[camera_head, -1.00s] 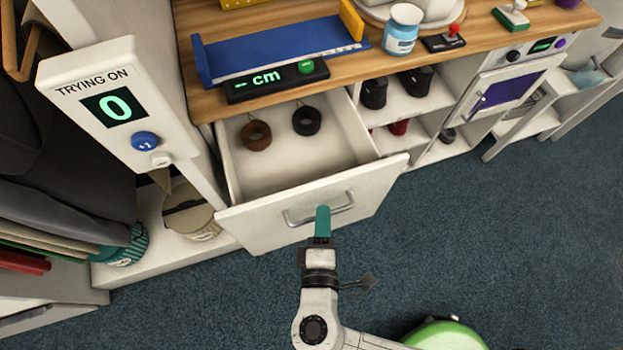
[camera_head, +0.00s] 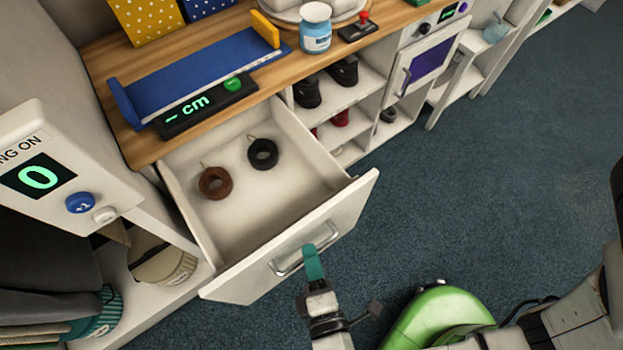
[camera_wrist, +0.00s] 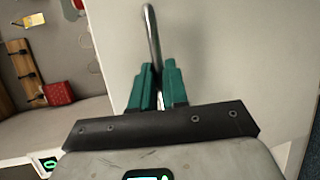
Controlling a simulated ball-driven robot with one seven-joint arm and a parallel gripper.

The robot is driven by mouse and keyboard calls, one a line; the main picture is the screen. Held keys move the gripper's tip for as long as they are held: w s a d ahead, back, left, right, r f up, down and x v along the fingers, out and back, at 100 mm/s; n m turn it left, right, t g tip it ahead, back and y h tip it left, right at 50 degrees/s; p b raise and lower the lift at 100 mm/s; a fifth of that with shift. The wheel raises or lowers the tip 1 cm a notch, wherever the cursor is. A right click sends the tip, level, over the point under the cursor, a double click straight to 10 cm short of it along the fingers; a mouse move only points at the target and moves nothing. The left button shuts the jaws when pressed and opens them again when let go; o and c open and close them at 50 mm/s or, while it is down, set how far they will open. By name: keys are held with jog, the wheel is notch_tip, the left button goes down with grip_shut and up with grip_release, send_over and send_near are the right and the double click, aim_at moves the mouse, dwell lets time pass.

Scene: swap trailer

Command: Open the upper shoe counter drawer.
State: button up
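The upper shoe counter drawer (camera_head: 325,205) stands well out from the counter in the head view. A brown ring-shaped item (camera_head: 215,183) and a black one (camera_head: 262,154) lie inside it. Its metal bar handle (camera_head: 289,267) is on the white front. My gripper (camera_head: 313,262) is at this handle, with teal fingers. In the wrist view the handle (camera_wrist: 151,30) runs down between the two fingers (camera_wrist: 156,85), which are closed around it. The exact finger contact is partly hidden.
The wooden counter top (camera_head: 110,70) carries a blue measuring tray (camera_head: 205,75) with a "cm" display (camera_head: 205,106). Shoe shelves (camera_head: 350,95) are right of the drawer. A "trying on" counter box (camera_head: 60,170) stands at left. Dark carpet (camera_head: 500,190) is free at right.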

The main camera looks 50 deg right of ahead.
jog(key=o, duration=0.4)
jog(key=v, duration=1)
jog(key=shift+s+a+b, duration=0.2)
jog(key=shift+s+b, duration=0.15)
jog(key=shift+b, duration=0.05)
